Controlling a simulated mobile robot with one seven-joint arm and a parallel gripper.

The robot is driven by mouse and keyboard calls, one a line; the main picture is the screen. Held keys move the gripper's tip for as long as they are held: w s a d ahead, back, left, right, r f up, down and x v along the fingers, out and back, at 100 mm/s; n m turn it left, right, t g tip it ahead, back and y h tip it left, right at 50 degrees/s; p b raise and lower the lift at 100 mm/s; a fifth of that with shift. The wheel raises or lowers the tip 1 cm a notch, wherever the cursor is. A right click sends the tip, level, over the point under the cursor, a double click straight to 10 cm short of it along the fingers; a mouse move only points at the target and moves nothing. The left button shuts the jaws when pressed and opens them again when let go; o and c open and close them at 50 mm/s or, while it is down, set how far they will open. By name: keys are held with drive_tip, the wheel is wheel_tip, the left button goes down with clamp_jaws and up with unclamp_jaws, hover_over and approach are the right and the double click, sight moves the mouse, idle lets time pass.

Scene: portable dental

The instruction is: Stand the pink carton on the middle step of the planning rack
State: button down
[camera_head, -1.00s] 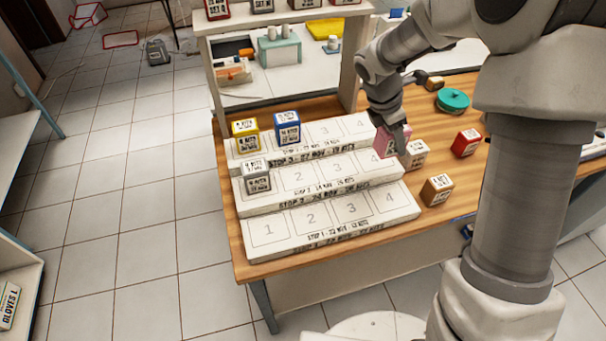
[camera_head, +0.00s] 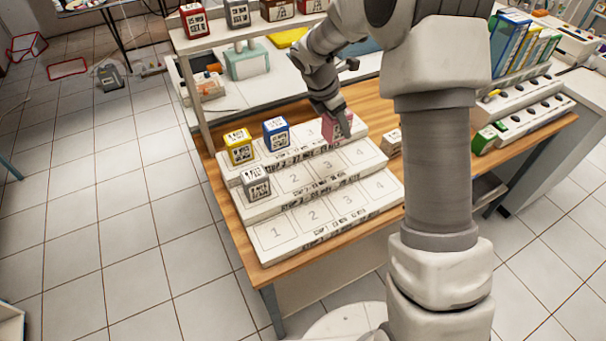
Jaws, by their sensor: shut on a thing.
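The planning rack (camera_head: 385,184) is a white three-step stand with numbered places on the wooden table. The pink carton (camera_head: 331,129) is upright at the right part of the rack's back, top step. I cannot tell if it touches the step or hangs just above it. My gripper (camera_head: 341,117) is shut on the pink carton from above and hides part of it. The middle step (camera_head: 325,171) holds a grey carton (camera_head: 257,182) on its first place; its places 2, 3 and 4 are bare. A yellow carton (camera_head: 238,147) and a blue carton (camera_head: 276,134) stand on the top step.
A white carton (camera_head: 391,142) stands on the table (camera_head: 376,108) right of the rack, partly hidden by my arm. A raised shelf with several cartons (camera_head: 194,20) stands behind the rack. Binders (camera_head: 510,42) are at the far right. The front step is bare.

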drive_tip(key=s+a+f, duration=0.1)
drive_tip(key=a+f, duration=0.1)
drive_tip(key=a, duration=0.1)
drive_tip(key=s+a+f, duration=0.1)
drive_tip(key=a+f, duration=0.1)
drive_tip(key=a, duration=0.2)
drive_tip(key=s+a+f, duration=0.2)
drive_tip(key=a+f, duration=0.1)
drive_tip(key=a, duration=0.1)
drive_tip(key=shift+f, duration=2)
drive_tip(key=shift+f, duration=0.1)
drive_tip(key=shift+c, duration=1)
unclamp_jaws()
